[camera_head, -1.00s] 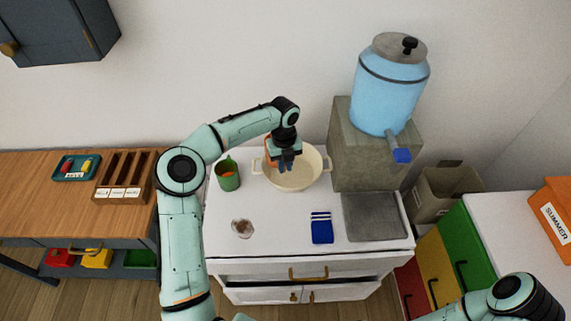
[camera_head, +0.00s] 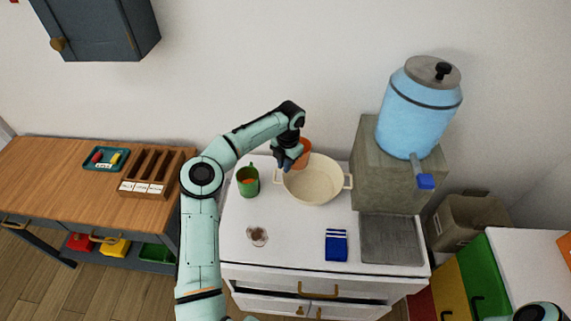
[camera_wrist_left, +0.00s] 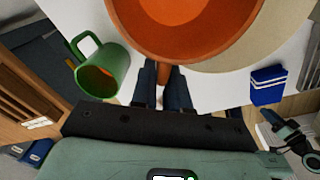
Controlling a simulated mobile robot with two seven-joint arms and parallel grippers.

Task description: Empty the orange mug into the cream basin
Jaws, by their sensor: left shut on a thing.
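The orange mug (camera_head: 304,153) is held at the back left of the cream basin (camera_head: 318,183), partly hidden behind my left gripper (camera_head: 288,162). In the left wrist view the gripper is shut on the handle of the orange mug (camera_wrist_left: 185,42). That view looks into the mug's wide mouth, with part of the cream basin (camera_wrist_left: 268,38) behind it. The inside shows only orange, and I cannot tell whether anything is left in it. The basin's visible inside looks plain cream. My right gripper is out of view.
A green mug (camera_head: 248,182) with something orange inside stands left of the basin. A blue water dispenser (camera_head: 418,110) on a stone block stands at right.

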